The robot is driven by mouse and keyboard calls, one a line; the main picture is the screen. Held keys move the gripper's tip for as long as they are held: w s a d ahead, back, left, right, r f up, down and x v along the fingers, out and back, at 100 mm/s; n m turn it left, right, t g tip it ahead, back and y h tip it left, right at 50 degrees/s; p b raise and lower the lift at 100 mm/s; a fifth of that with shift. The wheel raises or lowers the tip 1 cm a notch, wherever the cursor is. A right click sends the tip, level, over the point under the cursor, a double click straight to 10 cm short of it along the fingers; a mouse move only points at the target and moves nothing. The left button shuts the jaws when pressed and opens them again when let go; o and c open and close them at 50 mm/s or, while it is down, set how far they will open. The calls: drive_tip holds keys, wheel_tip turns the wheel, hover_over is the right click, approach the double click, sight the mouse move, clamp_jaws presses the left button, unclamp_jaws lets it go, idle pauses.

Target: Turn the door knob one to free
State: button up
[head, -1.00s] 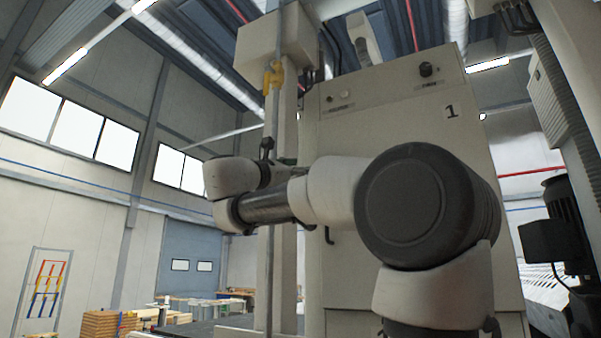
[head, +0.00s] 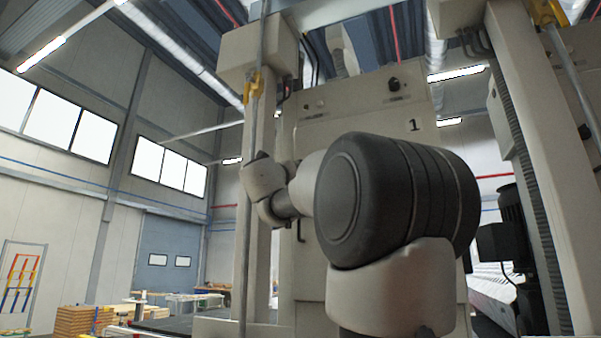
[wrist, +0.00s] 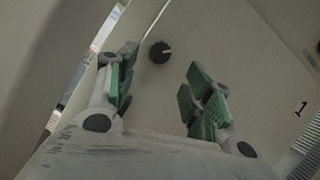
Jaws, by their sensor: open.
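The door knob one is a round black knob (head: 394,84) high on the beige cabinet door marked "1". In the wrist view the black knob (wrist: 160,52) has a light pointer line on its face. My gripper (wrist: 163,66) has green-padded fingers, spread apart and empty. In that view the knob appears just beyond the fingertips, nearer the left finger. I see no contact; the exact distance is unclear.
The beige cabinet (head: 345,130) stands between a left column (head: 236,200) and a right machine frame (head: 520,110). A thin vertical pole with a yellow fitting (head: 253,88) stands close to my arm. A black motor (head: 512,225) is at the right. Wooden pallets (head: 84,320) lie far left.

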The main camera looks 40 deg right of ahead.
drive_tip(key=x, duration=0.7)
drive_tip(key=shift+w+d+r, duration=0.1)
drive_tip(key=shift+d, duration=0.15)
drive_tip(key=c, duration=1)
drive_tip(key=m+g, duration=0.1)
drive_tip(key=m, duration=0.1)
drive_tip(key=m+g+h, duration=0.1)
drive_tip(key=m, duration=0.2)
drive_tip(key=m+g+h, duration=0.1)
drive_tip(key=m, duration=0.1)
drive_tip(key=shift+w+a+m+g, duration=0.1)
drive_tip(key=shift+w+m+g, duration=0.15)
drive_tip(key=shift+m+g, duration=0.15)
drive_tip(key=shift+w+m+g, duration=0.1)
drive_tip(key=shift+m+g, duration=0.55)
drive_tip(key=shift+m, duration=0.7)
drive_tip(key=shift+m+g, duration=0.65)
drive_tip(key=shift+m, duration=0.7)
drive_tip(key=shift+h, duration=0.3)
